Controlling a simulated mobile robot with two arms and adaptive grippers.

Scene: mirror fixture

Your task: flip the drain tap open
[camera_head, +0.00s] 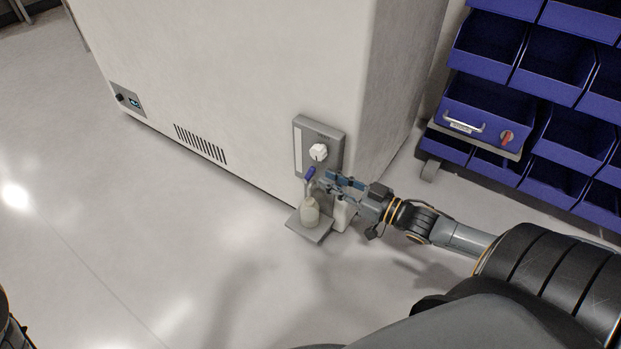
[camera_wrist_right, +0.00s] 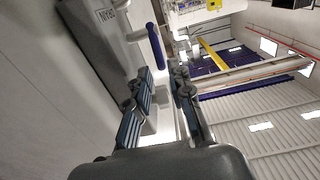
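The drain tap's blue lever (camera_head: 310,174) sticks out at the lower part of a grey panel on the white cabinet. In the right wrist view the blue lever (camera_wrist_right: 156,46) lies just beyond the fingertips, nearer the left finger. My right gripper (camera_head: 322,182) comes in from the right and is close beside the lever. In the wrist view its fingers (camera_wrist_right: 163,72) stand apart with a gap between them, and nothing is held. Whether a fingertip touches the lever cannot be told. My left gripper is out of view.
A pale bottle (camera_head: 309,214) stands on a small grey shelf (camera_head: 310,232) below the tap. A white knob (camera_head: 318,152) sits above the lever on the grey panel (camera_head: 332,128). Blue bins (camera_head: 490,45) stand at the right. The floor to the left is clear.

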